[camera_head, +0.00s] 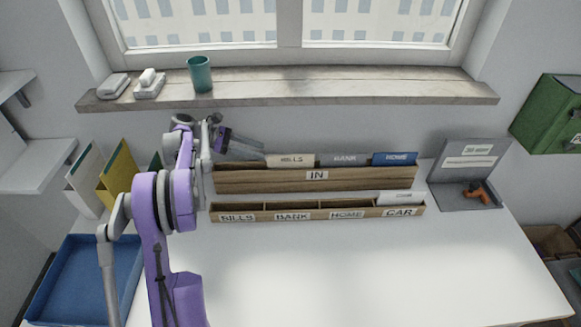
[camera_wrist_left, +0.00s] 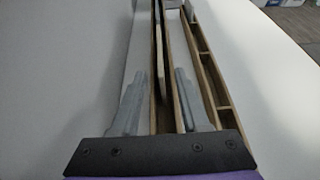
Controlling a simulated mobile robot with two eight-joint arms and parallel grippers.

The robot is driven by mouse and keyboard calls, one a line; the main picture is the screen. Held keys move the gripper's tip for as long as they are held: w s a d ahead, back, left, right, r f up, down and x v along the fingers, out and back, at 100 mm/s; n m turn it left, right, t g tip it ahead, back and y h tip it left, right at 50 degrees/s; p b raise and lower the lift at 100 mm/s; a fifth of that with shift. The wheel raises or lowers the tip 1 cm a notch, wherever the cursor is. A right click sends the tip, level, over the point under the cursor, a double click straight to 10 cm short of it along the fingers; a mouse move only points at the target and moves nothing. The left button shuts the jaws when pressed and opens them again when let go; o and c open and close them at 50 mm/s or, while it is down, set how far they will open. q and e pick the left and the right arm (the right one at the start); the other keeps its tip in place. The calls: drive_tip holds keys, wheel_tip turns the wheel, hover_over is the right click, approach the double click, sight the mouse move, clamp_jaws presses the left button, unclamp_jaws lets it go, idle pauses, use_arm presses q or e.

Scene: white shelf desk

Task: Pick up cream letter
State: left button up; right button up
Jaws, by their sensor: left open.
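The cream letter (camera_head: 290,160), with a BILLS label, stands in the wooden IN rack (camera_head: 316,186) at its left part; only its top shows above the front wall. A grey BANK letter (camera_head: 345,160) and a blue HOME letter (camera_head: 395,158) stand to its right. My left gripper (camera_head: 252,152) is over the left end of the rack, left of the cream letter. In the left wrist view my left gripper (camera_wrist_left: 160,74) is open, its fingers spread above the rack, with thin edges running between them. My right gripper is not visible.
In front of the IN rack is a low sorter (camera_head: 316,213) labelled BILLS, BANK, HOME and CAR, with a pale letter (camera_head: 398,197) in CAR. A blue tray (camera_head: 70,275) is at left, a grey stand (camera_head: 466,180) at right. The desk front is clear.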

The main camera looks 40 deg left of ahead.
sight(286, 159)
use_arm(q)
drive_tip(key=x, duration=0.5)
drive_tip(key=p+x, duration=0.1)
drive_tip(key=x, duration=0.4)
drive_tip(key=shift+w+d+f, duration=0.15)
drive_tip(key=shift+f, duration=0.15)
clamp_jaws()
